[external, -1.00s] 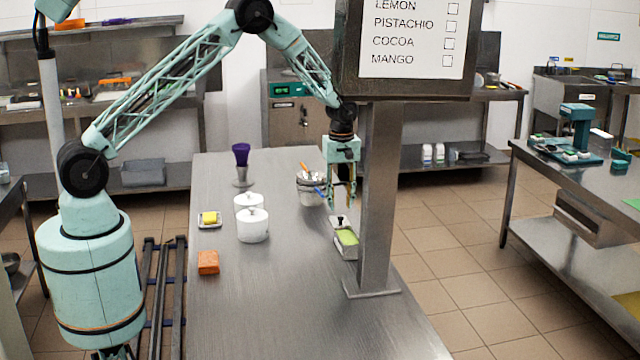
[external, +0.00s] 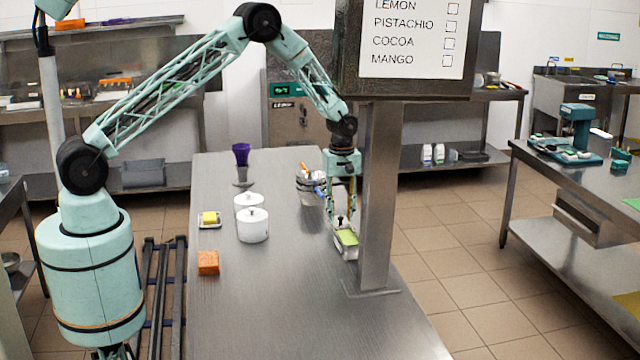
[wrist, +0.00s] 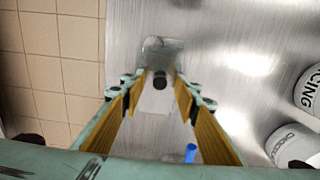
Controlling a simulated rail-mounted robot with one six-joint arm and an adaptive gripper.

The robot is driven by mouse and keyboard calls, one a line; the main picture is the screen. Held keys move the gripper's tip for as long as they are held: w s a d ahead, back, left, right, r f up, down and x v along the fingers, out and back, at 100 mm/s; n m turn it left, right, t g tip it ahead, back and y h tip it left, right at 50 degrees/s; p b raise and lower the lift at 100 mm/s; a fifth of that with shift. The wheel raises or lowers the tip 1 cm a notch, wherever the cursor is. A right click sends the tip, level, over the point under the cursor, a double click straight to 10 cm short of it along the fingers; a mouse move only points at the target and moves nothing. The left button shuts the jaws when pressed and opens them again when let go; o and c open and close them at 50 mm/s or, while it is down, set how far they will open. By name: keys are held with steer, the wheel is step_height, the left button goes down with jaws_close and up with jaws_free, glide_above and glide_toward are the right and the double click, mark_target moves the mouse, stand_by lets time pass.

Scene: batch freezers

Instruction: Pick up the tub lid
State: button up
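My gripper (external: 343,221) points straight down at the tub. In the wrist view my gripper (wrist: 159,75) is open, its two yellow-sided fingers on either side of the knob, with gaps showing. The green top cannot be made out in the wrist view.
A steel post (external: 378,200) carrying a flavour board stands close right of the tub. A metal pot (external: 309,188) with tools stands behind-left. White lidded jars (external: 253,226), an orange block (external: 208,262) and a yellow block (external: 209,218) are further left. The front table is clear.

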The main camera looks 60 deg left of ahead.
mark_target(341, 217)
steer(key=shift+c, duration=0.7)
steer(key=c, duration=0.7)
steer(key=shift+c, duration=0.2)
steer(key=shift+r, duration=0.1)
steer(key=shift+r+b, duration=0.3)
steer(key=shift+r, duration=1.35)
steer(key=s, duration=0.5)
steer(key=s+r+b, duration=0.1)
steer(key=s, duration=0.4)
steer(key=s+d+b, duration=0.1)
steer(key=s, duration=0.5)
steer(key=shift+d+r, duration=0.1)
steer(key=shift+r, duration=0.2)
